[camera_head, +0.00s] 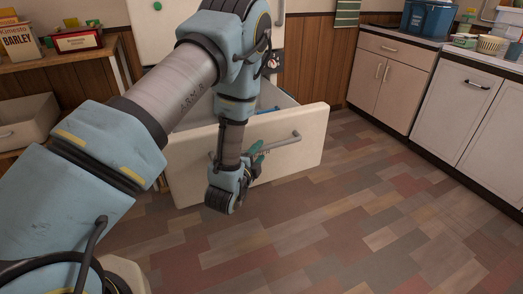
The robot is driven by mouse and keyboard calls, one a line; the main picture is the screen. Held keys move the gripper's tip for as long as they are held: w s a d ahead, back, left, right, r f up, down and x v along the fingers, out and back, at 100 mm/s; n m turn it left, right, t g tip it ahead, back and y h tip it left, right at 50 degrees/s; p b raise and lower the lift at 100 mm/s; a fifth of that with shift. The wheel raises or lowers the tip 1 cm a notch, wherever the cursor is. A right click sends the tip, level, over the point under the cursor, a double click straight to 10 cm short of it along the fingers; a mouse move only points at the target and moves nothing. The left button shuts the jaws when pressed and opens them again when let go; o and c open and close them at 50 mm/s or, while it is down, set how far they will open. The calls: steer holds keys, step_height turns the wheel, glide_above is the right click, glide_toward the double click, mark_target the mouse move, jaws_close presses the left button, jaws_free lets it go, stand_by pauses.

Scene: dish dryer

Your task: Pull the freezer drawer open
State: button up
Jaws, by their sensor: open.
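The freezer drawer (308,150) is the white lower drawer of the white fridge (150,38). It stands pulled out, with part of its inside showing behind the front panel. Its grey bar handle (283,142) runs across the front; my arm hides the handle's middle. My gripper (259,150) is in front of the drawer at the handle, with its greenish fingers beside the bar. It is open. I cannot tell whether the fingers touch the bar or sit around it.
A wooden shelf (62,55) with boxes stands at the left, with a pale bin (28,122) below. Beige cabinets (392,75) and white cabinets (458,105) line the right wall. The tiled floor (350,220) in front and to the right is clear.

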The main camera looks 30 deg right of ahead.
steer(key=v, duration=0.8)
steer(key=shift+f, duration=0.1)
